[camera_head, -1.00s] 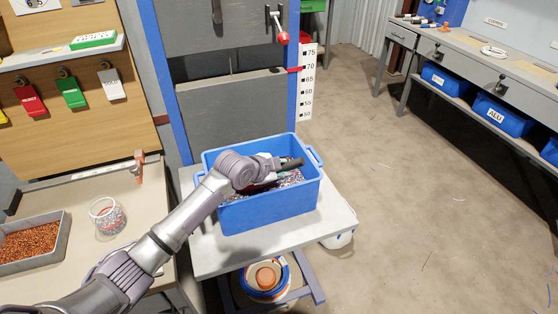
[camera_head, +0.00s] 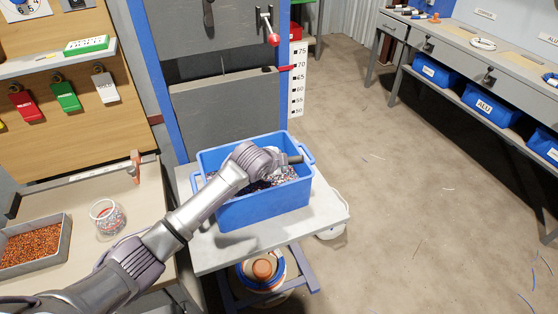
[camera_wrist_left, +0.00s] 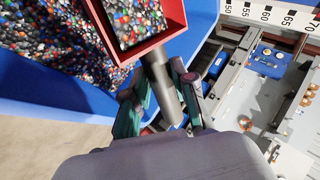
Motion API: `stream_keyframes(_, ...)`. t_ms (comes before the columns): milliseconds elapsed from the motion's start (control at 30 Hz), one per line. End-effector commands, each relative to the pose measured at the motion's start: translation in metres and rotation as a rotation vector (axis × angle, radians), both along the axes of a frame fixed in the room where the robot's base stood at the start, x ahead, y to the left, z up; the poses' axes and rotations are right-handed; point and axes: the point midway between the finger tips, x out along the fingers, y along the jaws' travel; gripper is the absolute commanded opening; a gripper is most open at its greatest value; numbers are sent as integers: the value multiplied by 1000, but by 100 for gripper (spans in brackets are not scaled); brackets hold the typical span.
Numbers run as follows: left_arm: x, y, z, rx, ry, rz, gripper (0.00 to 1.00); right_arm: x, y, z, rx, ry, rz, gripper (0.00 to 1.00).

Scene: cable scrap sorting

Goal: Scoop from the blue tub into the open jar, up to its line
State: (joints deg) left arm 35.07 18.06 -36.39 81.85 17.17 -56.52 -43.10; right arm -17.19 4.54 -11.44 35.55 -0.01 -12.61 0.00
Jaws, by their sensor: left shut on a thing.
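The blue tub (camera_head: 265,212) stands on a grey stand and holds mixed coloured granules. My left arm reaches over it; its gripper is largely hidden behind my wrist in the head view. In the left wrist view, my left gripper (camera_wrist_left: 158,92) is shut on the dark handle of a red scoop (camera_wrist_left: 150,42). The scoop holds multicoloured granules and is above the tub's contents. The open clear jar (camera_head: 107,219) stands upright on the left bench, with some coloured granules inside. Its line is too small to tell. My right gripper is out of view.
A grey tray (camera_head: 66,243) of copper-coloured granules lies left of the jar. An upright orange-topped clamp (camera_head: 136,168) stands at the bench's back edge. A grey machine with a height scale (camera_head: 298,80) rises behind the tub. Open floor lies to the right.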

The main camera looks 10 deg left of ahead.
Motion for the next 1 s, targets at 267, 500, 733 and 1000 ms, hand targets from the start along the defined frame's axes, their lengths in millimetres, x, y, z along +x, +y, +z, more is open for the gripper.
stream_keyframes(267, 1, -4, 17, 31, 1, -1, 0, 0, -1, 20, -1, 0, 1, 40)
stream_keyframes(500, 1, -6, 29, 60, 2, -2, 0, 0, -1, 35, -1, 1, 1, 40)
stream_keyframes(733, 2, -15, 38, 117, 6, -2, 0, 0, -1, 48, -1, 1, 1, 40)
stream_keyframes(1000, 3, -27, 47, 200, 12, -2, 0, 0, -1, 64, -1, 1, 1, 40)
